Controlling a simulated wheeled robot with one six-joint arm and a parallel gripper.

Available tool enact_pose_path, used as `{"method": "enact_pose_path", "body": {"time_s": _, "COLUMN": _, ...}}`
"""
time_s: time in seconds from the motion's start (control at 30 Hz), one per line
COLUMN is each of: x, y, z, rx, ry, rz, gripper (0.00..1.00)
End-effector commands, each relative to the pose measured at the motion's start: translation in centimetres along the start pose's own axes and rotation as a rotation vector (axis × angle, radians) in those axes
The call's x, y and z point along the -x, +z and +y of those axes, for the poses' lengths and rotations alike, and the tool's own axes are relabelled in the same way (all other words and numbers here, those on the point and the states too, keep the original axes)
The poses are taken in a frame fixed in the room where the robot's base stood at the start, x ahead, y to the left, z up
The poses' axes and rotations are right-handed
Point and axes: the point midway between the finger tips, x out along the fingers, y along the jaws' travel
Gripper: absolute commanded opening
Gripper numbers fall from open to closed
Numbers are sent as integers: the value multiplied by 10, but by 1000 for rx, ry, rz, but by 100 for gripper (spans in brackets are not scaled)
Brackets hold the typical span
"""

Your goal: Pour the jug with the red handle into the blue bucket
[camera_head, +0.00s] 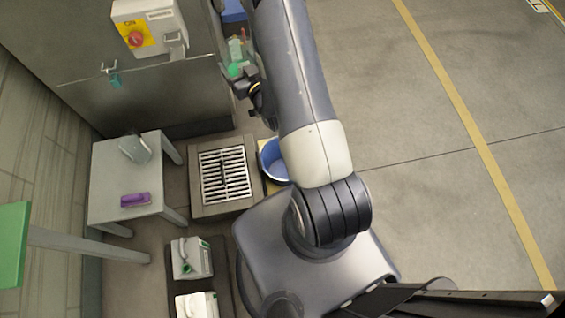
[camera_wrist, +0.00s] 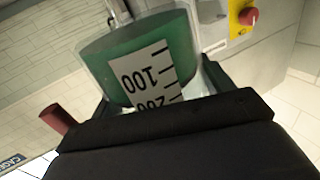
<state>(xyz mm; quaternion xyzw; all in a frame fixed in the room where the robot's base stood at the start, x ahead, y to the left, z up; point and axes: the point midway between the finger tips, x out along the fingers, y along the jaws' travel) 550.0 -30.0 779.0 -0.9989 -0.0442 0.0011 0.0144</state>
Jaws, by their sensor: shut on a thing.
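My gripper (camera_wrist: 158,98) is shut on a clear jug (camera_wrist: 140,50) with green contents and a white scale strip marked 100 and 200. A dark red piece (camera_wrist: 58,118), which looks like its handle, shows at the left of the wrist view. In the head view the jug (camera_head: 236,52) is small beside my gripper (camera_head: 243,88), in front of the grey cabinet; I cannot tell its exact tilt. The blue bucket (camera_head: 270,160) stands on the floor below and right of the jug in the picture, partly hidden behind my arm. Its inside is only partly visible.
A floor drain grate (camera_head: 222,175) lies left of the bucket. A grey table (camera_head: 105,180) holds a clear container (camera_head: 134,149) and a purple object (camera_head: 135,200). Floor at right is clear.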

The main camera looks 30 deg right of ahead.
Motion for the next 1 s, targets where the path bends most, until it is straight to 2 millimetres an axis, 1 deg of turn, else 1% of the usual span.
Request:
{"method": "enact_pose_path", "body": {"time_s": 0.03, "x": -3, "y": 28, "z": 9, "rx": 0, "ry": -9, "rz": 3, "gripper": 44}}
{"method": "enact_pose_path", "body": {"time_s": 0.23, "x": -12, "y": 86, "z": 36, "rx": 2, "ry": -67, "rz": 1, "gripper": 44}}
{"method": "enact_pose_path", "body": {"time_s": 0.47, "x": -15, "y": 155, "z": 69, "rx": 1, "ry": -135, "rz": -2, "gripper": 44}}
{"method": "enact_pose_path", "body": {"time_s": 0.77, "x": -6, "y": 247, "z": 116, "rx": 2, "ry": -221, "rz": -4, "gripper": 44}}
{"method": "enact_pose_path", "body": {"time_s": 1.0, "x": 11, "y": 325, "z": 154, "rx": 2, "ry": -288, "rz": -7, "gripper": 44}}
